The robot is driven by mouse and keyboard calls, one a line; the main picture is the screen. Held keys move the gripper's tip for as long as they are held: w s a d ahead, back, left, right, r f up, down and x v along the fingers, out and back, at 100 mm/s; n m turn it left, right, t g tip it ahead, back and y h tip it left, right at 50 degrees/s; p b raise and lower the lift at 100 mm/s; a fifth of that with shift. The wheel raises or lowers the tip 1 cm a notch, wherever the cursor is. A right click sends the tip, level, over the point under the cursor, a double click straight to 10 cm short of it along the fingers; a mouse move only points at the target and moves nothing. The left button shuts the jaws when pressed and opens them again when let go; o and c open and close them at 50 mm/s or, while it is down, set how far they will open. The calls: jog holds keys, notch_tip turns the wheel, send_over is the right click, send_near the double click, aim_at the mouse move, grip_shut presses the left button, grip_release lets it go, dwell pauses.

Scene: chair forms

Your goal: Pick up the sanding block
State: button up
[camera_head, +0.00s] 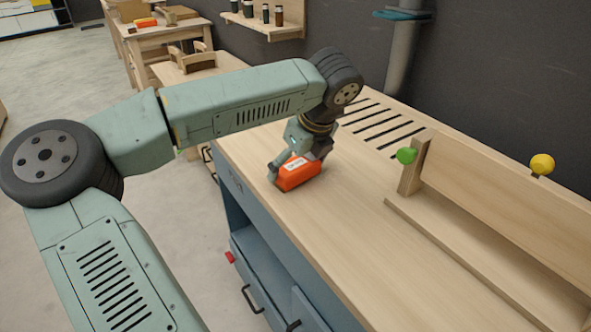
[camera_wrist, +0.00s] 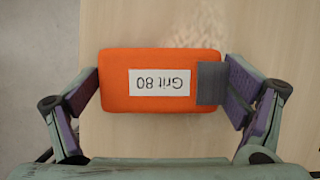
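The sanding block (camera_head: 299,174) is an orange block on the wooden workbench top, near its left edge in the head view. In the wrist view the sanding block (camera_wrist: 118,98) has a white label reading "Grit 80", upside down, and a grey patch at its right end. My gripper (camera_head: 296,163) is above and around it. In the wrist view the fingers of my gripper (camera_wrist: 163,84) press against its left and right ends. Whether the block touches the bench top or is slightly above it, I cannot tell.
The workbench (camera_head: 345,235) has dark slots at the back and clear wood in front. A wooden rack (camera_head: 490,210) with a green knob (camera_head: 406,155) and a yellow knob (camera_head: 542,164) stands to the right. Blue drawers (camera_head: 262,262) are below. Another table (camera_head: 160,37) is behind.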

aim_at(296, 164)
jog(key=c, duration=0.5)
jog(key=shift+r, duration=0.1)
jog(key=shift+c, duration=0.2)
notch_tip(296, 164, up, 10)
jog(key=shift+f+b, duration=0.1)
jog(key=shift+b, duration=1.05)
jog(key=o, duration=0.6)
jog(key=c, duration=0.4)
